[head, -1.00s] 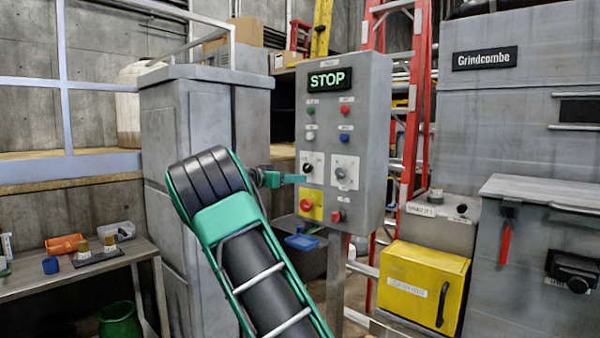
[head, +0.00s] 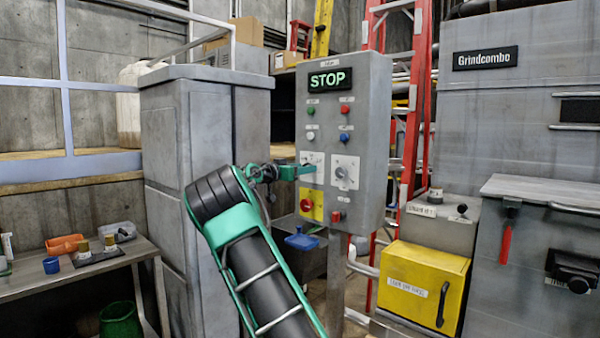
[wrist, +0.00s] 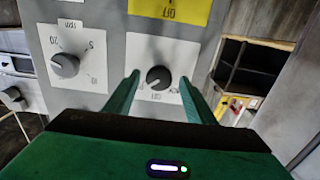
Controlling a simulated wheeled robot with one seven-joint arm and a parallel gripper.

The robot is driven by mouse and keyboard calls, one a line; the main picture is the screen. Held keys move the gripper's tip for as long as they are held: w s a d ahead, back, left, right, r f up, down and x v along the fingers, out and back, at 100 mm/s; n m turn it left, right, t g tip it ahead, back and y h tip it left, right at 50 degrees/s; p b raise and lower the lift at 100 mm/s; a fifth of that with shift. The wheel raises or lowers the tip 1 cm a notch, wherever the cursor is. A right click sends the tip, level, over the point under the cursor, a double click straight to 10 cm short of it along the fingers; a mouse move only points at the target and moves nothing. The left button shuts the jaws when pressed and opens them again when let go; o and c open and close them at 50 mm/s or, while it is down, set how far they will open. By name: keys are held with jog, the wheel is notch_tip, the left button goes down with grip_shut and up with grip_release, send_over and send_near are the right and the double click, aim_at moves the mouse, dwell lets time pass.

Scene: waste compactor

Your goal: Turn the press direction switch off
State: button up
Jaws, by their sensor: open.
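The grey control panel (head: 375,120) stands upright in the middle of the head view, with a lit STOP display. In the wrist view a black rotary knob (wrist: 158,77) sits on a white plate with an OFF mark, upside down in this view. My gripper (wrist: 158,82) is open, with one green finger on each side of this knob. I cannot tell whether the fingers touch it. In the head view my gripper (head: 306,169) is at the panel's left white plate and hides the knob there.
A second knob (wrist: 65,65) with a numbered scale is beside it, and a yellow plate (wrist: 170,8) borders it. In the head view, a red-handled yellow plate (head: 311,204) and coloured buttons are close by. A yellow box (head: 424,285) stands right of the post.

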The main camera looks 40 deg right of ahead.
jog(key=shift+d, duration=0.25)
jog(key=c, duration=1)
jog(key=shift+w+a+f+n, duration=0.1)
jog(key=shift+w+n, duration=0.1)
jog(key=shift+n, duration=2.25)
jog(key=shift+w+a+n, duration=0.1)
jog(key=shift+w+n, duration=0.05)
jog(key=shift+n, duration=2.3)
